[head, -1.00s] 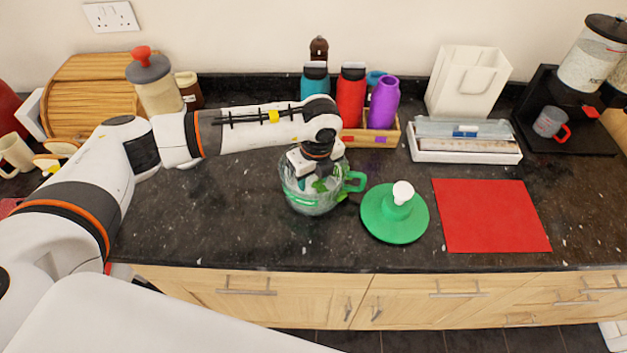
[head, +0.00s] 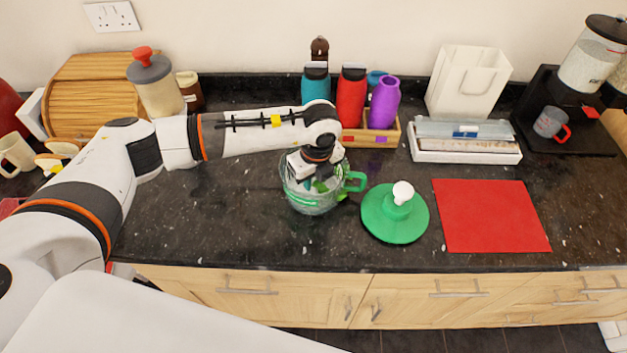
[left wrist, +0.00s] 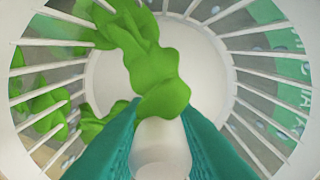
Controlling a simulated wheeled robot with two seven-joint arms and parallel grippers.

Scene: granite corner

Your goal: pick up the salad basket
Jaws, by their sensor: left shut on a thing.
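The white slatted salad basket (left wrist: 75,55) sits inside the clear bowl with a green handle (head: 355,181) on the counter. Green leaves (left wrist: 155,65) lie in the basket. A white post (left wrist: 162,145) rises from the basket's middle. My left gripper (head: 317,180) reaches down into the bowl from above. In the left wrist view its teal fingers (left wrist: 162,112) are shut on the post, one on each side. Most of the basket is hidden in the head view by the gripper and bowl wall. My right gripper is not in view.
The green lid with a white knob (head: 395,221) lies just right of the bowl. A red mat (head: 490,216) lies farther right. Bottles in a wooden crate (head: 395,134) stand close behind the bowl. The counter in front and to the left is clear.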

